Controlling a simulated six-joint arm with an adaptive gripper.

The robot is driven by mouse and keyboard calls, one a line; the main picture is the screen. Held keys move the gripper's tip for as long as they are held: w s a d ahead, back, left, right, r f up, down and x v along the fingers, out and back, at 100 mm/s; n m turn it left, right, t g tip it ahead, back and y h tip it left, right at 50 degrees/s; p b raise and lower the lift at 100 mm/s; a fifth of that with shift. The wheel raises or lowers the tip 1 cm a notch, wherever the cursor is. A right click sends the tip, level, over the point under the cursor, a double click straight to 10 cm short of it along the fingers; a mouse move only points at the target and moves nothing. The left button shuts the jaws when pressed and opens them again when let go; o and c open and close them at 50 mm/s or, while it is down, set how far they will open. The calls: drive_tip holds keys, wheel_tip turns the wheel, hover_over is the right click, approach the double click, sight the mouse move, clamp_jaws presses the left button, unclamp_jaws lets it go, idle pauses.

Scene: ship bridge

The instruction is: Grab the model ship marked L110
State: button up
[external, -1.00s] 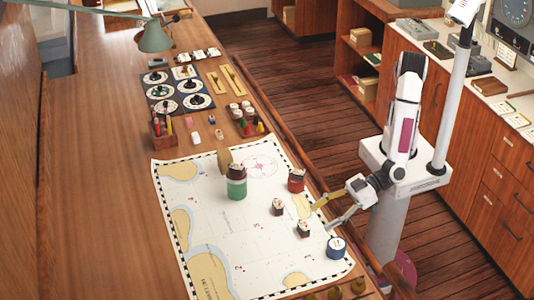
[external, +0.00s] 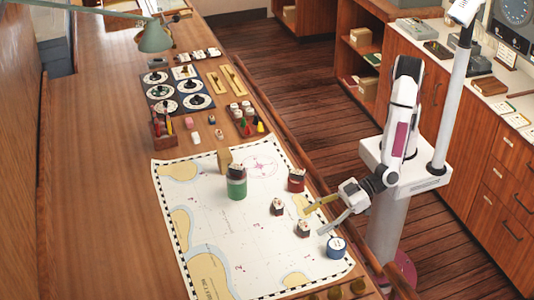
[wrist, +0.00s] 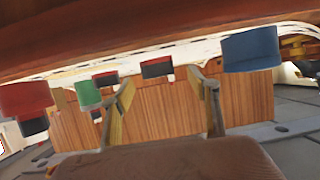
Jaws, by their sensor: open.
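Several small model ships sit on the chart. A tall green one (external: 236,184) is near the middle and a red one (external: 297,181) is near the right edge. Two small dark-and-white ones (external: 277,207) (external: 303,230) lie between them and a blue one (external: 337,247). Their markings are too small to read, so I cannot tell which is L110. My gripper (external: 315,219) is open and empty at the chart's right edge, close to the small dark-and-white ones. In the wrist view the open fingers (wrist: 168,95) show with red, green, dark and blue pieces beyond.
The chart (external: 215,215) lies on the wooden table. Brass pieces (external: 333,292) stand at the near edge, and a pencil box (external: 163,133), a dial board (external: 178,92) and a tray of small pieces (external: 250,127) lie farther back. The left side of the table is clear.

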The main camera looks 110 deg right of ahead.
sight(303, 225)
drive_tip(key=shift+x, duration=2.6)
drive_tip(key=shift+d, duration=0.15)
drive_tip(key=shift+r, duration=0.1)
drive_tip(key=c, duration=1.1)
